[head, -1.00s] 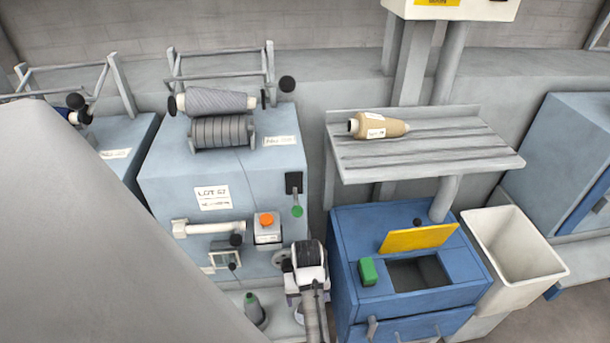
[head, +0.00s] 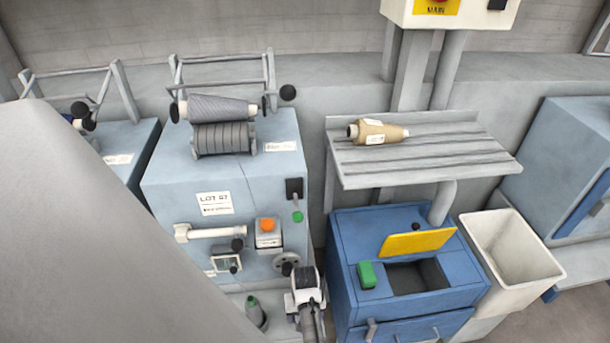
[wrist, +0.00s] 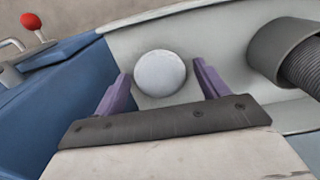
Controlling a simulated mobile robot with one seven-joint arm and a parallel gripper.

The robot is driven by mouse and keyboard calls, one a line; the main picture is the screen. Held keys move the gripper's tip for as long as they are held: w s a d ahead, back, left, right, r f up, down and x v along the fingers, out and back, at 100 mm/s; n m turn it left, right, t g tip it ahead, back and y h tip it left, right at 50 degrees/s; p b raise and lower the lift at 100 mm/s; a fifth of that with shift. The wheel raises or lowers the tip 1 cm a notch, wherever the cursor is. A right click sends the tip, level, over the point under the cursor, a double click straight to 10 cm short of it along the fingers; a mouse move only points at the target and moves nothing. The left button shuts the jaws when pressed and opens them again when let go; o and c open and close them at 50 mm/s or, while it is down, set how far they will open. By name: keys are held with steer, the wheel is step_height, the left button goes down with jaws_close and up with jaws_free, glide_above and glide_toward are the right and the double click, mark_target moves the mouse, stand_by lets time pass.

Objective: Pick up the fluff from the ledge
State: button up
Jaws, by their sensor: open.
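A round pale grey ball (wrist: 160,82), which looks like the fluff, rests against a light grey surface (wrist: 215,38) that seems to be the ledge. My gripper (wrist: 161,68) is open, with one purple finger on each side of the ball in the wrist view. Narrow gaps show between the ball and both fingers. I cannot tell whether the ball is at fingertip depth or beyond. I cannot make out the fluff in the head view.
A grey collar with a ribbed hose (wrist: 285,50) is close on the right. A blue panel (wrist: 60,95) and a red knob (wrist: 31,20) are on the left. The head view shows a blue-grey spool machine (head: 170,180), a blue bin (head: 350,240) and a shelf with a yarn cone (head: 385,132).

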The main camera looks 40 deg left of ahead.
steer(key=c, duration=1)
steer(key=shift+r, duration=0.1)
